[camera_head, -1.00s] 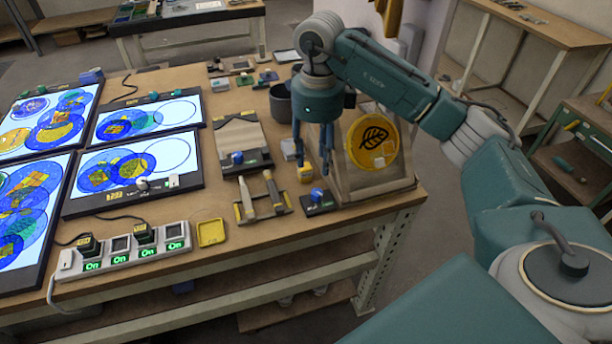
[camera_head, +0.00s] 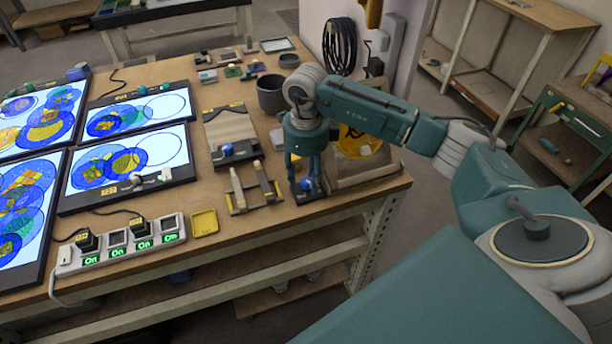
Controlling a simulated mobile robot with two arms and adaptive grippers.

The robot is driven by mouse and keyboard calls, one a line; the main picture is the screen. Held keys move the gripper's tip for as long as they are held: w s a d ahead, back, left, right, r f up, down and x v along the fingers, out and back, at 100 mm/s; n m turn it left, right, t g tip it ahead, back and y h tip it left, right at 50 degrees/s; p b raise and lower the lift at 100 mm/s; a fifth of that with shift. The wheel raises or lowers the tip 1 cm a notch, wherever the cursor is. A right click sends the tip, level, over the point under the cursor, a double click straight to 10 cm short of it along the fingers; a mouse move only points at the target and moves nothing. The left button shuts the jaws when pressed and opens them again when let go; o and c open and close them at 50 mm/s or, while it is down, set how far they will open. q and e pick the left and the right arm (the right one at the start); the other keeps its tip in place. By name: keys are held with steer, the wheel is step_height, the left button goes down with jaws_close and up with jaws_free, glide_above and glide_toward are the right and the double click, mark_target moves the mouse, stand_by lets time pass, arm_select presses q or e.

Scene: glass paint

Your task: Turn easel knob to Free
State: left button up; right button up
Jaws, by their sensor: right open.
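The easel (camera_head: 372,174) is a wooden stand near the table's right front corner, bearing a yellow disc (camera_head: 368,150) partly hidden by my right arm. At its front left sits a small dark base with a blue knob (camera_head: 306,184). My right gripper (camera_head: 305,188) points down over this base, open, with its fingers close around the knob. I cannot tell if the fingers touch it. The knob's label and setting are too small or hidden to read. My left gripper is not in view.
A wooden holder with two tools (camera_head: 255,207) lies just left of the gripper. Another blue knob (camera_head: 227,150) sits on a board behind it. A grey pot (camera_head: 271,101) stands farther back. Lit panels (camera_head: 130,165) and a power strip (camera_head: 120,246) fill the left side.

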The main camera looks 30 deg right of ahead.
jaws_close()
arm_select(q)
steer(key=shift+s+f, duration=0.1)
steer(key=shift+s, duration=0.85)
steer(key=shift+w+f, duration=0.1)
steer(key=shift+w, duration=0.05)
arm_select(e)
steer(key=shift+m+b, duration=0.3)
steer(key=shift+m, duration=0.4)
steer(key=shift+m+b, duration=0.35)
steer(key=shift+m, duration=0.85)
steer(key=m+b, duration=0.1)
steer(key=m, duration=0.3)
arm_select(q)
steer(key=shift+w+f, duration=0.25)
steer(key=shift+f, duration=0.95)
arm_select(e)
steer(key=shift+r+m, duration=0.1)
steer(key=shift+m, duration=2)
